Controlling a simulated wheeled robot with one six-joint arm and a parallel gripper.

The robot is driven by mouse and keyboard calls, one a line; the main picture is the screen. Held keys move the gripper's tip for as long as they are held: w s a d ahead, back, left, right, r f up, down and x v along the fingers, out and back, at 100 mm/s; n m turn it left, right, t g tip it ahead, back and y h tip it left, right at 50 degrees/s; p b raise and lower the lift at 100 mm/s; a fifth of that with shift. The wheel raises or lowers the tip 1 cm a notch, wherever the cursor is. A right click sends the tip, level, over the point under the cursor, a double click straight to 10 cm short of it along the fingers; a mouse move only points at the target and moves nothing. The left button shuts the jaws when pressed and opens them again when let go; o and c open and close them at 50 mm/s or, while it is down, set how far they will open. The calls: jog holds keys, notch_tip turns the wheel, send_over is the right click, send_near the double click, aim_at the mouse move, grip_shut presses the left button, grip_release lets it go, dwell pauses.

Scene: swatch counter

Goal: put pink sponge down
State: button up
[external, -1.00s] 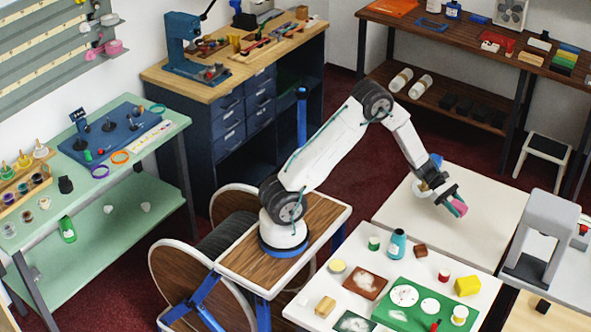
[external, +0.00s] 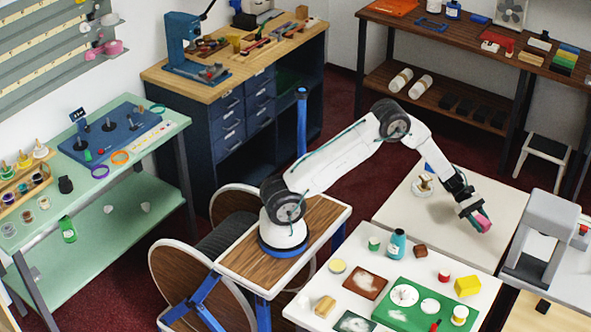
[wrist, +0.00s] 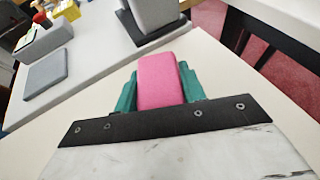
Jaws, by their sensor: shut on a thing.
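My gripper (external: 472,211) is shut on the pink sponge (external: 481,221), over the white table (external: 418,222) on the right. In the wrist view, the pink sponge (wrist: 160,80) stands upright between the green fingers (wrist: 158,92). The lower part of the sponge is hidden by the dark gripper plate. In the external view the sponge is close to the table top; I cannot tell whether it touches it.
A white counter with a green tray (external: 396,325), a yellow block (external: 467,286) and a teal bottle (external: 396,244) lies nearer the camera. A grey machine (external: 541,232) stands to the right. The table top around the sponge is bare.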

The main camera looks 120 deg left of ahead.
aim_at(480, 235)
jog(key=shift+w+a, duration=0.15)
jog(key=shift+w, duration=0.2)
jog(key=shift+f, duration=1.75)
jog(key=shift+f, duration=0.15)
jog(key=o, duration=0.9)
jog(key=shift+o, duration=0.2)
